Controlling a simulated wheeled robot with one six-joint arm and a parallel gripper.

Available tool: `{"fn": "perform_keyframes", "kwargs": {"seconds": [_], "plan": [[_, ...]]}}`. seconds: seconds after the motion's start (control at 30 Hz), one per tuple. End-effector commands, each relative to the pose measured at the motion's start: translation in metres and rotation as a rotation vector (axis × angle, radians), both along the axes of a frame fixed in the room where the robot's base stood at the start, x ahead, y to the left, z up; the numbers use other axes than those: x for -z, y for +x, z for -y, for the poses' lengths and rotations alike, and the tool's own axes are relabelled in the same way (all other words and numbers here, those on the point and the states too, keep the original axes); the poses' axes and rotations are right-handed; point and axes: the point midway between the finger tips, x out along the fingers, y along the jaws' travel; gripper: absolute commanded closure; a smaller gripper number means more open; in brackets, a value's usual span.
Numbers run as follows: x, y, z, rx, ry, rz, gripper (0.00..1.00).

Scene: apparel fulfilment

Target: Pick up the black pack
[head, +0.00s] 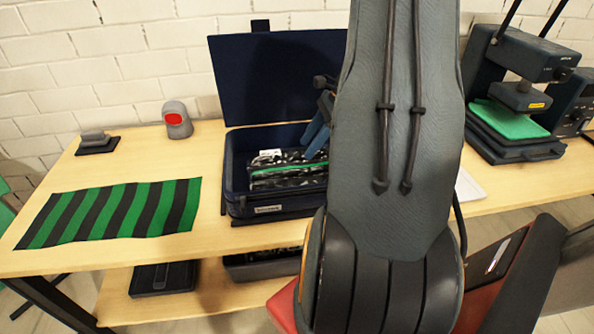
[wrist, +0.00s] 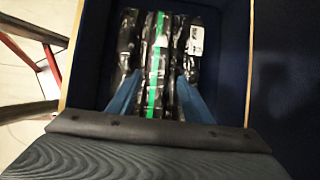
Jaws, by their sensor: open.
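Several black packs in shiny clear wrap lie side by side in an open dark blue case (head: 235,182) on the table. The middle black pack (wrist: 155,65) has a green stripe along it; the packs also show in the head view (head: 290,178). Another black pack (wrist: 196,62) at the right bears a white label, and one more (wrist: 127,50) lies at the left. My gripper (wrist: 157,88) is open, its two blue fingers apart on either side of the striped pack. I cannot tell whether they touch it. In the head view my arm hides the case's right part.
A green and black striped cloth (head: 110,210) lies flat at the left of the table. A grey object with a red patch (head: 177,121) stands behind it. A heat press (head: 515,115) stands at the right. The case's raised lid (head: 280,80) stands behind the packs.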

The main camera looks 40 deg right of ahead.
Motion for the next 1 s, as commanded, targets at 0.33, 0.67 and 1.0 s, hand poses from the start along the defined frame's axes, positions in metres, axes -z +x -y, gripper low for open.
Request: {"fn": "perform_keyframes", "kwargs": {"seconds": [0.33, 0.67, 1.0], "plan": [[0.031, 0.005, -0.015, -0.001, 0.004, -0.004, 0.54], [0.065, 0.012, -0.029, -0.003, 0.000, -0.002, 0.54], [0.067, 0.013, -0.029, -0.003, -0.002, -0.001, 0.66]]}}
